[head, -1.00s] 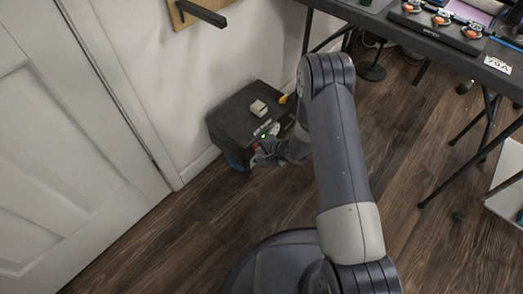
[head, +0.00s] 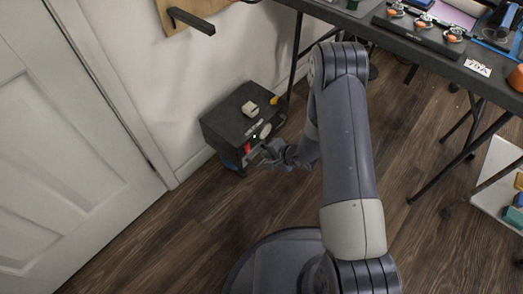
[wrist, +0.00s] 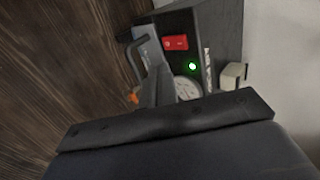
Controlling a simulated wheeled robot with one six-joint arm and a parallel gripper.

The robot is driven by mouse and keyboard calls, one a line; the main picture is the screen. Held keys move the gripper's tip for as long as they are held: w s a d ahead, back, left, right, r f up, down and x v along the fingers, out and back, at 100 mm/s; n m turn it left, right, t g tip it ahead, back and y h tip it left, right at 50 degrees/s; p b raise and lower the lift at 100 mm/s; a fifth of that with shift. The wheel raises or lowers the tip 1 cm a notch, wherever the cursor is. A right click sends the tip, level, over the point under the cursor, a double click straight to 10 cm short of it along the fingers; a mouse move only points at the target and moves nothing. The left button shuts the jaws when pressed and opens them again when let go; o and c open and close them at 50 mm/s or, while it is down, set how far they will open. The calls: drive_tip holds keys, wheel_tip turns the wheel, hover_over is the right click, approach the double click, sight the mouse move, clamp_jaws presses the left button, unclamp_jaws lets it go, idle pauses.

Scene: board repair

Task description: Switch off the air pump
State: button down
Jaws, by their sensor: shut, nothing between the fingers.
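The air pump (head: 232,117) is a dark box on the floor against the wall. On its front face are a red rocker switch (head: 247,148) and a small lit indicator. In the wrist view the red switch (wrist: 175,43) shows a white mark, and the indicator (wrist: 192,66) glows green. A round pale gauge (wrist: 187,88) is partly hidden by my gripper. My gripper (head: 257,158) is shut and empty, just in front of the pump's face. In the wrist view its grey fingers (wrist: 150,55) lie beside the switch; I cannot tell whether they touch the pump.
A small pale block (head: 250,108) and a yellow-orange part (head: 273,101) are on top of the pump. A dark workbench (head: 440,62) with parts stands at the upper right. A white door (head: 75,140) is at the left. The wooden floor in front of the pump is mostly clear.

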drive_tip(key=p+v, duration=0.1)
drive_tip(key=v, duration=0.4)
drive_tip(key=f+b, duration=0.1)
drive_tip(key=d+f+y+b, duration=0.1)
drive_tip(key=f+t+b, duration=0.1)
drive_tip(key=shift+s+d+b, duration=0.25)
drive_tip(key=shift+s+b, duration=0.05)
drive_tip(key=shift+s, duration=0.1)
idle(0.3)
drive_tip(key=b, duration=0.4)
approach(249, 151)
wheel_tip(249, 151, down, 3)
drive_tip(key=w+a, duration=0.1)
drive_tip(key=w+a+f+b, duration=0.1)
drive_tip(key=shift+a, duration=0.3)
drive_tip(key=shift+w+a+r, duration=0.1)
drive_tip(key=shift+w+a, duration=0.45)
drive_tip(key=shift+a, duration=0.1)
